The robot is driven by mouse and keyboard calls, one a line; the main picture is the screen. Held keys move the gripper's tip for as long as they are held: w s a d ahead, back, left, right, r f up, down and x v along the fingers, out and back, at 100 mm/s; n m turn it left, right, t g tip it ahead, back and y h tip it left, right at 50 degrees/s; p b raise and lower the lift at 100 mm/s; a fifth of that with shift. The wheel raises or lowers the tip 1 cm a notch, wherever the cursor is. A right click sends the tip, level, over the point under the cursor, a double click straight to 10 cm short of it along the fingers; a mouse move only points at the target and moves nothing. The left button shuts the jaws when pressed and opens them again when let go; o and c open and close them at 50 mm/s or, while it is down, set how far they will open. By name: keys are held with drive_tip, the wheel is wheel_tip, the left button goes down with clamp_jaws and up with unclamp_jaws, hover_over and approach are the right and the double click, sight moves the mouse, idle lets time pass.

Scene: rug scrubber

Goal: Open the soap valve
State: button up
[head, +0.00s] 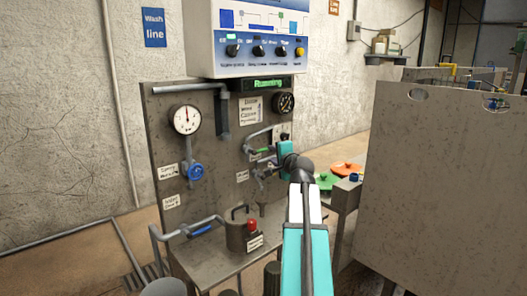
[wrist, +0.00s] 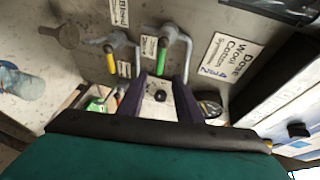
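Two small pipe valves show in the wrist view, one with a green handle (wrist: 162,57) and one with a yellow handle (wrist: 110,62). Small white labels (wrist: 147,27) sit beside them; I cannot read which one says soap. The green handle (head: 262,151) also shows in the head view on the right of the grey panel. My gripper (wrist: 166,82) has its two dark fingers apart with nothing between them. The fingertips are close below the green valve; I cannot tell if they touch it. In the head view, my gripper (head: 270,164) is before the panel and partly hides the valves.
The grey panel (head: 222,150) also bears a blue handwheel (head: 196,171), gauges (head: 186,119) and a blue lever (head: 201,230). A large grey board (head: 440,190) stands at the right.

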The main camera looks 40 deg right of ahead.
sight(264, 150)
drive_tip(key=shift+p+x, duration=0.35)
drive_tip(key=shift+x, duration=5.7)
clamp_jaws()
